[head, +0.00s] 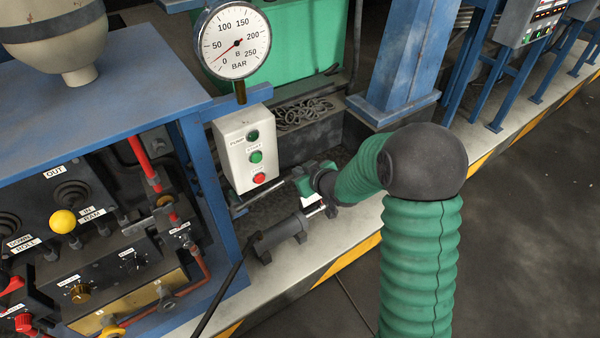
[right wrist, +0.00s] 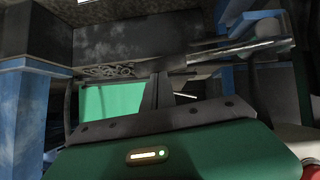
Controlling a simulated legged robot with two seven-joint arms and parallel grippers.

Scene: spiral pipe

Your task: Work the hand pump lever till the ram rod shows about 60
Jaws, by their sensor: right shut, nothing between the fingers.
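A dark grey cylinder (head: 282,238) lies low beside the blue bench. A short bright rod (head: 316,211) shows at its right end, beside my wrist; no marking on it can be read. A thin metal bar (head: 262,197) runs from beside the white button box toward my right gripper (head: 299,177). It may be the pump lever, but I cannot tell for sure. My right gripper is shut and empty near the bar's upper end. In the right wrist view its fingers (right wrist: 160,92) are together, and a shiny bar (right wrist: 240,50) is apart from them. My left gripper is not in view.
A pressure gauge (head: 235,42) reads low, between 0 and 50. The white button box (head: 243,150) stands below it. A blue post (head: 397,60) rises behind my right arm. A black hose (head: 222,290) leaves the cylinder. A control bench (head: 90,110) fills the left.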

